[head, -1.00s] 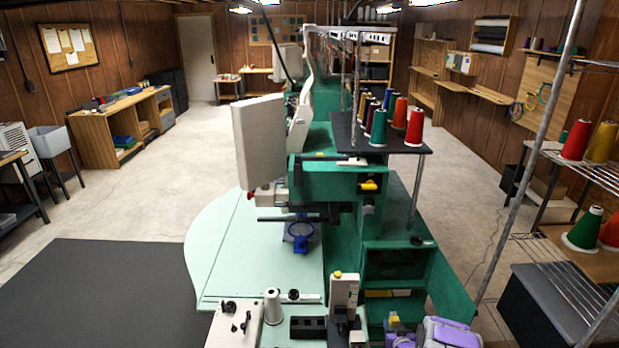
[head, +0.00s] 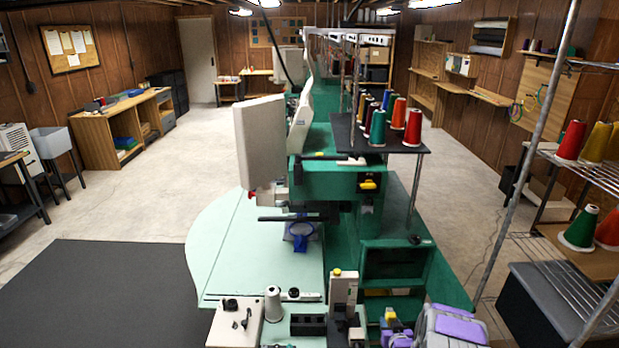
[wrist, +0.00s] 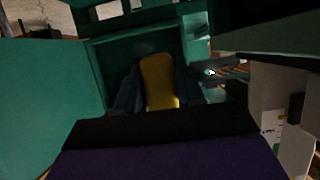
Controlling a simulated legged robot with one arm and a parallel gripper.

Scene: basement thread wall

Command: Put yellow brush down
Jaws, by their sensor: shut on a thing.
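In the wrist view the yellow brush (wrist: 158,80) stands lengthwise between the two dark fingers of my gripper (wrist: 160,98), which is shut on it. Its lower end is hidden behind the dark and purple body of my gripper. A green open-fronted compartment lies behind the brush; I cannot tell whether the brush touches it. In the head view a small yellow patch of the brush (head: 390,313) shows at the bottom, beside my grey and purple arm and in front of the green machine stand (head: 398,262). My fingers are too small to make out there.
A white cone (head: 272,304) and black holders (head: 308,324) stand left of my arm. A pale green table (head: 255,250) has free room. Thread cones (head: 413,130) stand on a black shelf above. A metal pole and wire rack (head: 570,285) stand at the right.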

